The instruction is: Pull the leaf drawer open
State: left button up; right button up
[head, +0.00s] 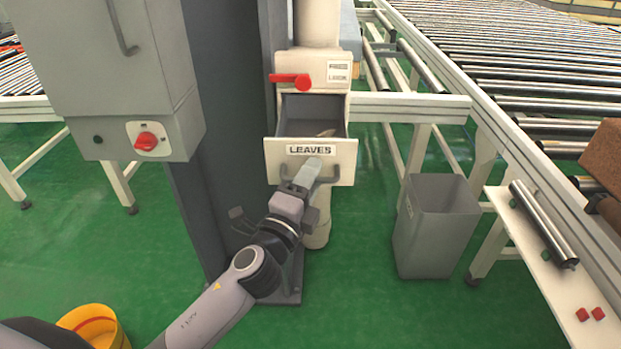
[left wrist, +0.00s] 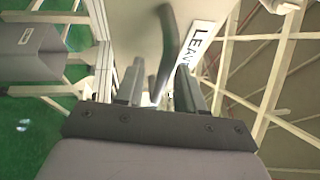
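The leaf drawer (head: 345,150), a cream front with a "LEAVES" label and a dark grey inside, stands pulled out from its white housing. My left gripper (head: 312,172) is at the grey bar handle (head: 327,181) on the drawer front. In the left wrist view the two fingers (left wrist: 158,88) stand apart with the dark handle (left wrist: 164,50) between them. Gaps show beside the handle, so the fingers look open around it. The label (left wrist: 200,40) is beside the right finger. My right gripper is not in view.
A red lever (head: 291,80) sits above the drawer. A grey control box (head: 125,80) with a red knob hangs at the left. A grey bin (head: 437,225) stands on the floor to the right, near a roller conveyor (head: 530,60). A yellow container (head: 95,325) is at lower left.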

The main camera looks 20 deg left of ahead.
pick_arm(q)
jog(key=b+v, duration=0.1)
jog(key=v, duration=0.6)
dwell(0.4)
jog(key=shift+s+f, duration=0.1)
jog(key=shift+s, duration=0.05)
jog(key=s+a+f+n+g+p, duration=0.1)
jog(key=s+f+n+g, duration=0.3)
jog(key=s+f+n, duration=0.4)
jog(key=s+a+f+n+g+p, duration=0.2)
jog(key=s+f+n+g, duration=0.3)
jog(key=s+f+n, duration=0.4)
notch_tip(320, 180, down, 6)
jog(key=shift+a+f+n, duration=0.2)
jog(key=shift+a+n, duration=0.2)
jog(key=shift+n, duration=0.1)
